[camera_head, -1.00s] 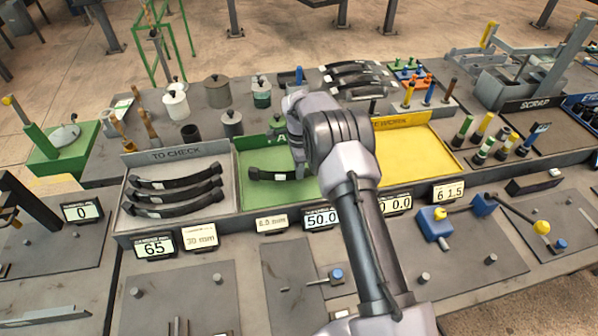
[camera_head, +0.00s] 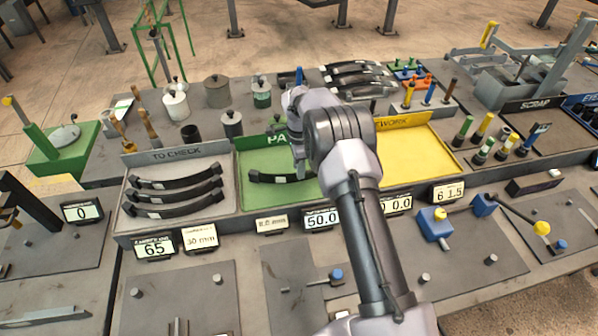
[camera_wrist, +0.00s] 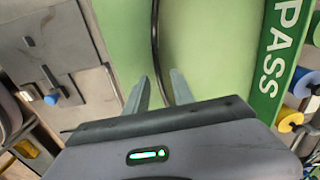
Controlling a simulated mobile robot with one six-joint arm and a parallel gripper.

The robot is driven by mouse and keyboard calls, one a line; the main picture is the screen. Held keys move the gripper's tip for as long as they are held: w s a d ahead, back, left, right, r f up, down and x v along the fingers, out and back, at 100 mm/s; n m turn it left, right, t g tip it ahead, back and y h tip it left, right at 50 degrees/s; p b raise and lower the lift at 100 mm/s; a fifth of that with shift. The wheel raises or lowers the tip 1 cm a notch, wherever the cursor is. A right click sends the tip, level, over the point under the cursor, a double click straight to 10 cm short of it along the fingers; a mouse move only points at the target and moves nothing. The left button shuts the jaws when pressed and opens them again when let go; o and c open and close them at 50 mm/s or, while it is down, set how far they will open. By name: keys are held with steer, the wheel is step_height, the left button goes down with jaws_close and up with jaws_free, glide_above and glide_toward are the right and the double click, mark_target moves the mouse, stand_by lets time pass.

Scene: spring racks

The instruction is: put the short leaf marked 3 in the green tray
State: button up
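A dark curved leaf (camera_head: 268,178) lies in the green PASS tray (camera_head: 247,202). Its number cannot be read. In the wrist view the leaf (camera_wrist: 155,40) runs as a thin dark strip over the green floor and passes between my finger tips. My gripper (camera_head: 299,174) is over the green tray at the leaf, and my arm hides part of the tray. In the wrist view my gripper (camera_wrist: 160,85) is open, with a gap between each finger and the leaf.
The grey TO CHECK tray (camera_head: 226,205) at left holds several dark leaves. The yellow tray (camera_head: 420,160) at right looks empty where visible. Small display boxes (camera_head: 155,247) stand along the front. Canisters (camera_head: 217,91) and more leaves (camera_head: 358,78) are behind.

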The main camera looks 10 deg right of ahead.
step_height(320, 180, up, 18)
steer(key=s+n+t, duration=0.1)
steer(key=s+n, duration=0.1)
steer(key=s+a+r+n+t+y, duration=0.15)
steer(key=s+r+n, duration=0.25)
steer(key=s+r, duration=0.8)
steer(key=s+a+r+n+t, duration=0.1)
steer(key=s+r+n, duration=0.15)
steer(key=s, duration=0.45)
steer(key=s+a+r+n+t, duration=0.1)
steer(key=s+r, duration=0.2)
steer(key=s, duration=0.3)
steer(key=s+f+n+t, duration=0.1)
steer(key=s+f+n, duration=0.2)
steer(key=s, duration=0.9)
steer(key=shift+a+f+p, duration=0.3)
steer(key=shift+f+p, duration=0.05)
steer(key=shift+f, duration=0.3)
steer(key=shift+s+n+y, duration=0.1)
steer(key=shift+n+y, duration=0.15)
